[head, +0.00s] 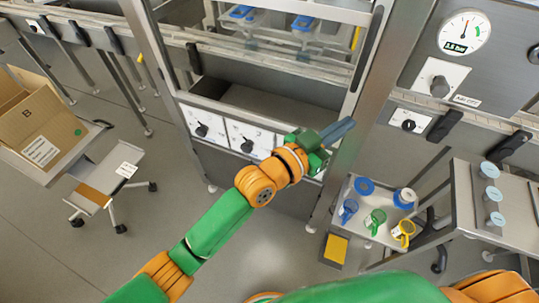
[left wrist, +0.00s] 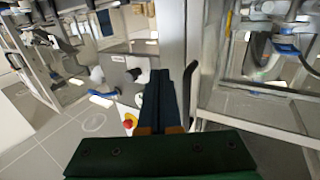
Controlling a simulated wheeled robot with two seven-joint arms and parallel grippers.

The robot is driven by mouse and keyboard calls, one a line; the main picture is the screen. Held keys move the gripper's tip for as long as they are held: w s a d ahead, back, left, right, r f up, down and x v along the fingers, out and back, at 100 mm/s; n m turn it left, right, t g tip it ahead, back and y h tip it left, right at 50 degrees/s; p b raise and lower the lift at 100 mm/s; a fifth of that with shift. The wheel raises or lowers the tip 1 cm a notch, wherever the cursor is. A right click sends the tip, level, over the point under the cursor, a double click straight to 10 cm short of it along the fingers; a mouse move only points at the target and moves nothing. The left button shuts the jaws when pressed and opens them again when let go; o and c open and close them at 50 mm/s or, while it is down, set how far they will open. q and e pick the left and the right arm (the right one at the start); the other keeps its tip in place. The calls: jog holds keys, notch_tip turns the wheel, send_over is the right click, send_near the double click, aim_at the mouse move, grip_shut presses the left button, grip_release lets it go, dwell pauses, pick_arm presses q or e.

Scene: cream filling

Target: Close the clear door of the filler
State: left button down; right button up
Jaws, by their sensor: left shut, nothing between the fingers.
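The filler (head: 275,155) stands in the middle of the head view, with a metal frame around its opening and blue parts inside. A see-through door is hard to make out; a long dark handle (head: 368,46) runs along the frame's right upright. How far the door stands open I cannot tell. My left gripper (head: 340,130) is in front of the lower right of the opening, below that handle. Its fingers are shut and empty. In the left wrist view the shut fingers (left wrist: 164,100) point ahead, beside a grey upright. My right gripper is not in view.
A cart (head: 340,212) with cups and blue rings stands right of the filler, near a steel table (head: 475,222). A cardboard box (head: 40,120) is at the far left. A panel with a gauge (head: 464,32) is at upper right. The left floor is partly clear.

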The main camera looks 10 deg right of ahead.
pick_arm(q)
jog(key=s+a, duration=0.6)
jog(key=s, duration=0.4)
jog(key=w+a+f+n+t+y, duration=0.1)
jog(key=w+a+f+n+y, duration=0.2)
jog(key=f, duration=0.7)
jog(key=w+a+f+n+y, duration=0.25)
jog(key=w+a+f, duration=0.2)
jog(key=f, duration=0.45)
jog(key=s+a+f+n+g+y, duration=0.1)
jog(key=s+a+f+y, duration=0.15)
jog(key=a+f, duration=0.4)
jog(key=s+a+f+n+g+y, duration=0.1)
jog(key=a+f+y, duration=0.2)
jog(key=f, duration=0.6)
jog(key=s+a+f+g+y, duration=0.1)
jog(key=s+a+f+g, duration=0.1)
jog(key=s+a+f, duration=0.3)
jog(key=s+a+f+n+g+y, duration=0.1)
jog(key=s+a+f, duration=0.4)
jog(key=s, duration=0.7)
jog(key=s+a+f+n+g+y, duration=0.1)
jog(key=s+a+f+g+y, duration=0.1)
jog(key=s+a+f, duration=0.3)
jog(key=s+a+g, duration=0.1)
jog(key=s, duration=0.2)
jog(key=shift+s+a+y+b, duration=0.3)
jog(key=shift+s+a+y, duration=0.1)
jog(key=shift+w, duration=0.1)
